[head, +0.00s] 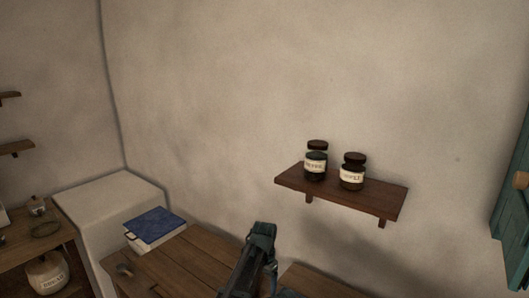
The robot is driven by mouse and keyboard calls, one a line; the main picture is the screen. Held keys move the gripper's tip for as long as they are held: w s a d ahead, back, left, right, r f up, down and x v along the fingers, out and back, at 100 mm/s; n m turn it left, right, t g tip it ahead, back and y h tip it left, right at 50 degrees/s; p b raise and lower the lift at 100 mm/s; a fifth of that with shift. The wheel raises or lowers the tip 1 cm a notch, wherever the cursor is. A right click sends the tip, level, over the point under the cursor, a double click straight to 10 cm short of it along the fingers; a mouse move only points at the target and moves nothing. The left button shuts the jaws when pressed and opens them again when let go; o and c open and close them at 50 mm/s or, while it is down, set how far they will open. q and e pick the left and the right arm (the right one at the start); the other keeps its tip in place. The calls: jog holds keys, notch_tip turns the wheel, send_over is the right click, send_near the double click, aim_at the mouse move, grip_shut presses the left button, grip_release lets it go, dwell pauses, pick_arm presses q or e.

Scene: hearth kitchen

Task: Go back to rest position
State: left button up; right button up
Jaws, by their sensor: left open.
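My left gripper (262,236) shows at the bottom middle of the head view, reaching up over the wooden counter. It is open, and I see nothing held in it. It is below and to the left of the wall shelf, apart from it. My right gripper is not in view.
A blue book (154,225) lies on the left. A wooden counter (180,265) runs below. A teal shutter (515,235) stands at the right edge.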

pick_arm(q)
notch_tip(320, 180, down, 11)
jog(key=b, duration=0.9)
jog(key=shift+r+b, duration=0.15)
jog(key=shift+b, duration=0.25)
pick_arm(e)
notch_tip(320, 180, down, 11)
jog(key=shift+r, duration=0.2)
pick_arm(q)
jog(key=n, duration=0.3)
jog(key=shift+r, duration=0.15)
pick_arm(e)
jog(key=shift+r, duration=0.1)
pick_arm(q)
jog(key=n, duration=0.5)
jog(key=shift+s, duration=0.1)
